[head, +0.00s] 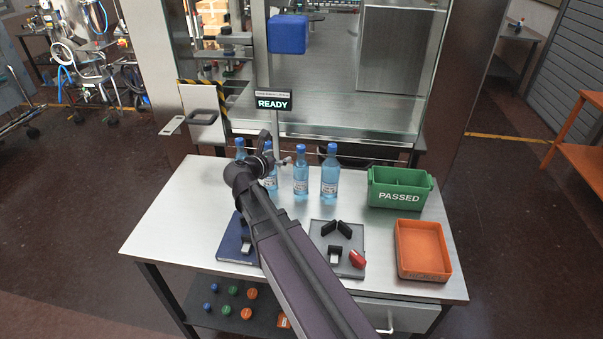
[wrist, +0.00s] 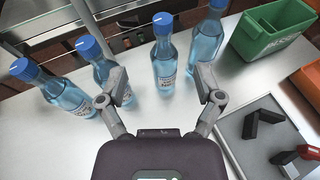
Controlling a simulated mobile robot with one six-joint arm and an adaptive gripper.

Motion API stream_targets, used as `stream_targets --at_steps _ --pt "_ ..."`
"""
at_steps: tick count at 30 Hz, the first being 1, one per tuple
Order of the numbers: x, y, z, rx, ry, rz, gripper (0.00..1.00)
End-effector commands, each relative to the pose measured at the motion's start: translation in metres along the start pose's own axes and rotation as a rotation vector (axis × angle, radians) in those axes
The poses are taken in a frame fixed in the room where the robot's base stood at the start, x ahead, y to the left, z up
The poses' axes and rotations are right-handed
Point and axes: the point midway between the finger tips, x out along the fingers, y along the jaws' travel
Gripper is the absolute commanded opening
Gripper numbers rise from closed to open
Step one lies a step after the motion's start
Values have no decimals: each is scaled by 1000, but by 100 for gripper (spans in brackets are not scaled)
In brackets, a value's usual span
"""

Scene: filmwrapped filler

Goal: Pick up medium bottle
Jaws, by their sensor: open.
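Several clear blue bottles with blue caps stand upright in a row on the steel table. In the head view the rightmost bottle (head: 330,177) looks tallest, beside a slightly shorter bottle (head: 301,179); two more at the left are partly behind my arm. I cannot tell for sure which is the medium one. My gripper (head: 277,152) is open and empty over the row. In the wrist view its fingers (wrist: 162,87) are spread, with one bottle (wrist: 164,62) between them in the picture. The left finger overlaps a bottle (wrist: 99,68), the right finger another (wrist: 206,47).
A green PASSED bin (head: 400,191) stands right of the bottles, with an orange tray (head: 422,250) in front of it. A grey plate (head: 322,262) carries black pieces and a red part (head: 357,259). A blue plate (head: 232,243) lies at the left. A glazed machine stands behind.

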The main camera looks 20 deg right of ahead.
Motion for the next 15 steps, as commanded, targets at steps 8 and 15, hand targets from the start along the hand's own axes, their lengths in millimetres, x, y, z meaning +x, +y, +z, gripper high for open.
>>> stream_targets --at_steps 8,15 --pt "3 -3 1 1 0 -5 85" --pt "14 -3 0 3 1 -8 85"
